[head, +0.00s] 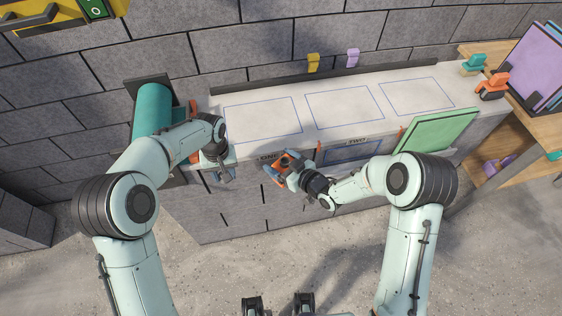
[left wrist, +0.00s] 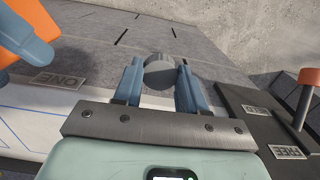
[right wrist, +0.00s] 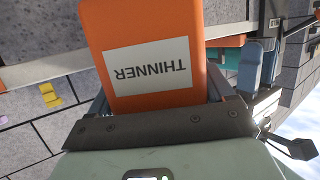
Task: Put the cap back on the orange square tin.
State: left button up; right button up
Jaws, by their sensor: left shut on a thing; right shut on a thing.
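The orange square tin (head: 285,161) is in my right gripper (head: 281,168), in front of the counter's front edge. In the right wrist view the tin (right wrist: 150,25) fills the space between the fingers, and its white THINNER label reads upside down. The tin's opening does not show. My left gripper (head: 222,177) is to the left of the tin, apart from it. In the left wrist view its blue fingers are shut on a grey round cap (left wrist: 159,71). A corner of the tin (left wrist: 10,55) shows at that view's left edge, beside a blue right finger.
The pale counter (head: 297,121) has blue outlined rectangles and is mostly clear. A green panel (head: 437,130) leans at its right front. A teal cylinder (head: 152,108) stands at the left. A yellow clip (head: 313,62) and a purple clip (head: 352,57) sit at the back. A wooden shelf is at the right.

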pick_arm(q)
jog(key=w+d+r+n, duration=0.3)
jog(key=d+r+n, duration=0.15)
jog(key=d, duration=0.55)
pick_arm(e)
jog(key=shift+r, duration=0.1)
pick_arm(q)
notch_tip(320, 180, up, 6)
jog(key=n, duration=0.3)
send_over(286, 161)
jog(key=shift+r, duration=0.15)
jog(key=shift+f, duration=2.05)
jog(key=shift+f, duration=0.85)
jog(key=shift+f, duration=0.55)
